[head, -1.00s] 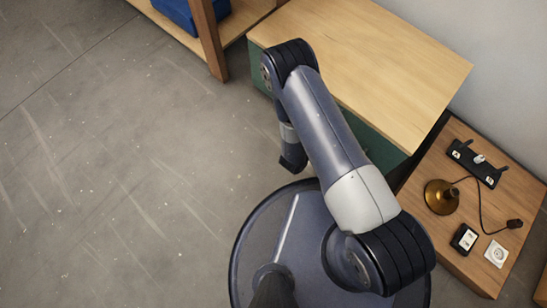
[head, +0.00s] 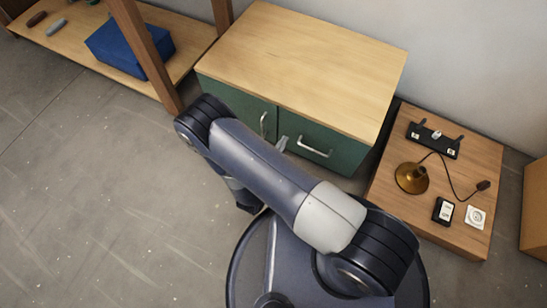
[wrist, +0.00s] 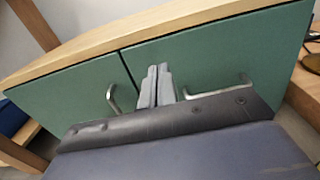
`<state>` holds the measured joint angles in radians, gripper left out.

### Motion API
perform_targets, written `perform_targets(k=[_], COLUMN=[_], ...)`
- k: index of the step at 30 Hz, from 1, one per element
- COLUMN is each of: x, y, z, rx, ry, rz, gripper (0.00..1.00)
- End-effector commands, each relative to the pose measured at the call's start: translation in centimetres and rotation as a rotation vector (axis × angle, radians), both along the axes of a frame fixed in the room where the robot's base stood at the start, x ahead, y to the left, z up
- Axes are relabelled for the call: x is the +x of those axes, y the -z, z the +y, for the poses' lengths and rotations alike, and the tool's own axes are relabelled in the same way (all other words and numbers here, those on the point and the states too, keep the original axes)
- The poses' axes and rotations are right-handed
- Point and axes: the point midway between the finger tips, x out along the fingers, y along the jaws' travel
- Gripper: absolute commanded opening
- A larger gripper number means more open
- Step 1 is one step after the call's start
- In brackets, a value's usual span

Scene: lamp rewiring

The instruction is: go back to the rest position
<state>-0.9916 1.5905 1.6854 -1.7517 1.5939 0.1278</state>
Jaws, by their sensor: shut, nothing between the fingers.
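My gripper (wrist: 157,88) shows in the wrist view with its two grey fingers together and nothing between them. It points toward the green cabinet front, close to the gap between the two doors. In the head view my arm is folded over my base and hides most of the gripper. The lamp parts lie on a low wooden table at the right: a brass lamp base (head: 411,178) with a dark cord, a black holder (head: 433,139), a black-and-white block (head: 443,210) and a white round socket plate (head: 475,216).
A cabinet with a bare wooden top (head: 310,65) and green doors (head: 330,148) with metal handles stands in front of me. At the left a wooden shelf (head: 72,50) holds a blue box (head: 130,48). A cardboard-coloured box (head: 537,210) stands far right. The left floor is clear.

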Motion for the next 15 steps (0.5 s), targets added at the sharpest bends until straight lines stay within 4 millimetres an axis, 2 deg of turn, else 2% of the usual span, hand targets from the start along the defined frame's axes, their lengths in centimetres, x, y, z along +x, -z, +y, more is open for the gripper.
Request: perform_targets(k=[6,15], x=[-3.0,-4.8], y=[-0.1,0.0], z=[1.3,2.0], rx=[-0.002,-0.002], ry=[-0.004,-0.001], rz=[0.000,0.001], gripper=[0.00,0.00])
